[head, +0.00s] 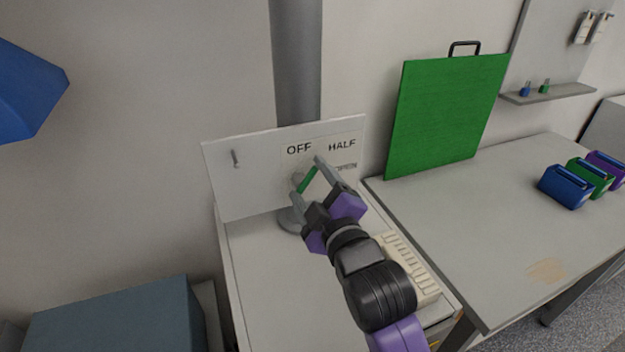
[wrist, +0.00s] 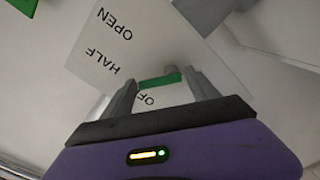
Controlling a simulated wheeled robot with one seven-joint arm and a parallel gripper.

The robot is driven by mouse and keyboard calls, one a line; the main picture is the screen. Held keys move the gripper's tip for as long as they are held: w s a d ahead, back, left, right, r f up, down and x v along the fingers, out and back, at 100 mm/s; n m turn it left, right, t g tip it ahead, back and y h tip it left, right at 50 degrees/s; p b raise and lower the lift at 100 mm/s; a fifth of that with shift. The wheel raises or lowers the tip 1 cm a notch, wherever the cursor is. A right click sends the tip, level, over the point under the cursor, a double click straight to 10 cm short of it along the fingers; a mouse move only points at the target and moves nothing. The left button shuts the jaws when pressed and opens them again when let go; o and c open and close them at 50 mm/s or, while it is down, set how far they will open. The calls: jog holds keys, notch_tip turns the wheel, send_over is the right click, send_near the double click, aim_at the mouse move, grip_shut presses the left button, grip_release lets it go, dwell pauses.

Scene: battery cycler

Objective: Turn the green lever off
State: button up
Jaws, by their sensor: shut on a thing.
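The green lever (head: 308,180) is on the front of a white upright panel (head: 250,180), just below the printed words OFF and HALF. Its visible part slants up to the right, toward the gap between those words. My gripper (head: 307,171) is shut on the lever, with one finger on each side. In the wrist view, the lever (wrist: 160,81) spans between the fingertips of my gripper (wrist: 162,84). The lever's pivot is hidden by the fingers, so its exact setting cannot be told. In that view, OPEN and HALF are readable and OFF is partly covered.
A green board (head: 445,115) leans at the back. Blue (head: 566,187), green (head: 592,177) and purple (head: 608,167) boxes stand on the right table. A small peg (head: 235,158) juts from the panel's left side.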

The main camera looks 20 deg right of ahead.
jog(key=n, duration=0.1)
jog(key=n+p, duration=0.1)
jog(key=n, duration=0.2)
jog(key=shift+a+r+p, duration=0.25)
jog(key=shift+a+p, duration=0.05)
jog(key=shift+a, duration=0.05)
jog(key=shift+a+n+p, duration=0.2)
jog(key=shift+n+p, duration=0.3)
jog(key=shift+n, duration=1.1)
jog(key=shift+f, duration=0.1)
jog(key=o, duration=1.4)
jog(key=shift+c, duration=0.2)
jog(key=shift+s, duration=0.1)
jog(key=s+b, duration=0.1)
jog(key=s, duration=0.6)
jog(key=shift+s+b, duration=0.3)
